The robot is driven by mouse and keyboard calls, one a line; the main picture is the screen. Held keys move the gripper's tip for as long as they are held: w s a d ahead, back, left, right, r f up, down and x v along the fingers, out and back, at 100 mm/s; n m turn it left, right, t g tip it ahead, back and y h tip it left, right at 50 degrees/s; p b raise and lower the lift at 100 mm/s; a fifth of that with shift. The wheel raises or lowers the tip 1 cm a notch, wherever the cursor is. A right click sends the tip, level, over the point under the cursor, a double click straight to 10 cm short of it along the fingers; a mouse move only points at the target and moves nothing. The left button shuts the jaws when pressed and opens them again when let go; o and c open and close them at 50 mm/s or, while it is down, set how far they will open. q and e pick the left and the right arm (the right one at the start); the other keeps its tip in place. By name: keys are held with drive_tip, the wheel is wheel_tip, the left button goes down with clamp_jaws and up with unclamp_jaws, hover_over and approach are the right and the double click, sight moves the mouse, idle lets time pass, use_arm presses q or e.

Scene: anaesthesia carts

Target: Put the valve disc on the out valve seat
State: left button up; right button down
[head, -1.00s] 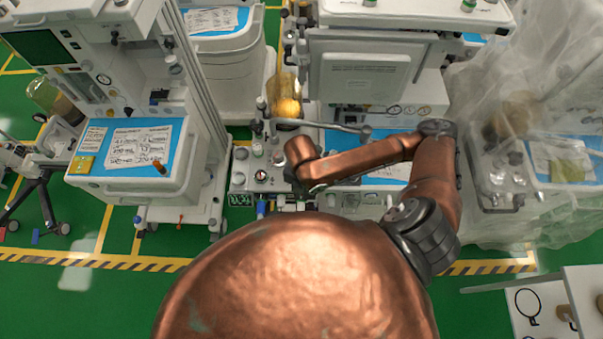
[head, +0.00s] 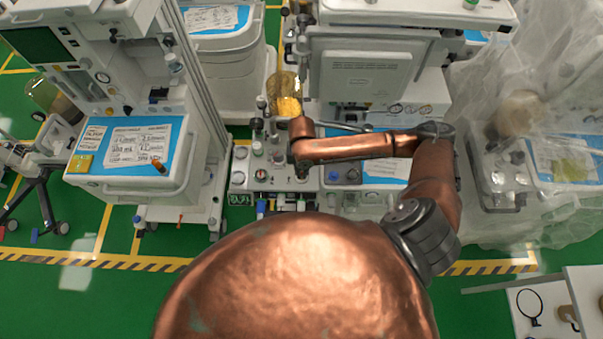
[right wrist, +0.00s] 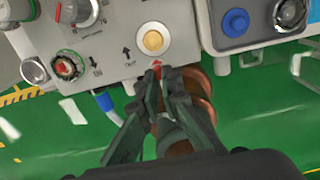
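In the right wrist view, the out valve seat (right wrist: 153,40) is a round silver ring with a pale gold centre on the grey panel, beside the OUT lettering. I cannot tell whether the gold centre is the seat or a disc on it. My right gripper (right wrist: 170,78) is just below the seat in that view, its fingers close together with a small red mark by the tips. No valve disc shows clearly between them. In the head view, my right gripper (head: 301,168) points down over the front panel, mostly hidden under the copper wrist. My left gripper is out of view.
A second port (right wrist: 68,67) with a red centre sits left of the out seat, near the IN lettering. A blue knob (right wrist: 235,22) stands to the right. A glass cylinder with yellow contents (head: 286,95) rises behind the panel. A plastic-draped cart (head: 530,150) stands right.

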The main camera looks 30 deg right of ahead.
drive_tip(key=shift+w+d+f, duration=0.25)
drive_tip(key=shift+w+f, duration=0.2)
drive_tip(key=shift+f, duration=0.15)
drive_tip(key=shift+w+d+f, duration=0.2)
drive_tip(key=shift+w+f, duration=0.2)
drive_tip(key=shift+f, duration=0.15)
drive_tip(key=shift+w+d+f+p, duration=0.1)
drive_tip(key=shift+f+p, duration=0.05)
drive_tip(key=shift+f, duration=0.75)
drive_tip(key=shift+w+f+p, duration=0.1)
drive_tip(key=shift+f+p, duration=0.05)
drive_tip(key=shift+f, duration=0.7)
drive_tip(key=shift+f, duration=0.1)
drive_tip(key=c, duration=2.1)
unclamp_jaws()
wheel_tip(320, 180, up, 12)
drive_tip(key=shift+r+b, duration=0.15)
drive_tip(key=shift+b, duration=0.15)
